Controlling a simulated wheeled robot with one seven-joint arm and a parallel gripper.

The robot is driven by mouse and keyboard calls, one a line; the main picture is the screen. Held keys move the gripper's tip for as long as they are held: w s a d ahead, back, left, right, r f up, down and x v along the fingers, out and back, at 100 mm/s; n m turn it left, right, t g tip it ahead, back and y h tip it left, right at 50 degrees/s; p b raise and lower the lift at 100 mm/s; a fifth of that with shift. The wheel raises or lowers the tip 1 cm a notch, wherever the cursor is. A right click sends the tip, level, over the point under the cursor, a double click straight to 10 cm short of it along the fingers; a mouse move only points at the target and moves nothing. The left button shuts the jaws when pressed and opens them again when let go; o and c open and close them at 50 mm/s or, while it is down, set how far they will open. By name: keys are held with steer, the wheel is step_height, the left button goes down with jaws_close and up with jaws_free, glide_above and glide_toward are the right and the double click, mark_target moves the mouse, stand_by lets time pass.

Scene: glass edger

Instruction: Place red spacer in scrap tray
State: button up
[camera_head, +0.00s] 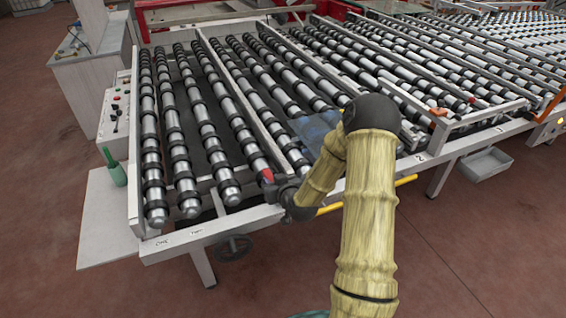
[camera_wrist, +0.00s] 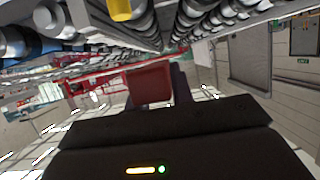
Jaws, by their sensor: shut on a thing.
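The red spacer (camera_head: 267,175) shows as a small red piece at the tip of my gripper (camera_head: 272,183), at the front edge of the roller table. In the wrist view the red spacer (camera_wrist: 150,84) is a red block between the fingers of my gripper (camera_wrist: 152,98), which is shut on it. My fingers are mostly hidden by the dark gripper body. A grey open tray (camera_head: 484,164), likely the scrap tray, is low at the right, beyond the table's front edge and well away from my gripper. It looks empty.
The roller table (camera_head: 190,235) fills the middle, with rows of rollers and raised rails. A bluish glass pane (camera_head: 312,128) lies partly behind my arm. A small orange-red piece (camera_head: 438,112) is on the right rail. A green bottle (camera_head: 115,168) stands left. Red floor is open in front.

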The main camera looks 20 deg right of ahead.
steer(key=s+a+f+b, duration=0.3)
steer(key=s+f+b, duration=0.1)
steer(key=f, duration=0.5)
steer(key=s+a+f+h+b, duration=0.1)
steer(key=s+a+f+b, duration=0.2)
steer(key=f, duration=0.7)
steer(key=shift+s+a+f+m+b, duration=0.25)
steer(key=shift+s+a+m+b, duration=0.15)
steer(key=shift+s+b, duration=0.8)
steer(key=shift+w+d, duration=0.1)
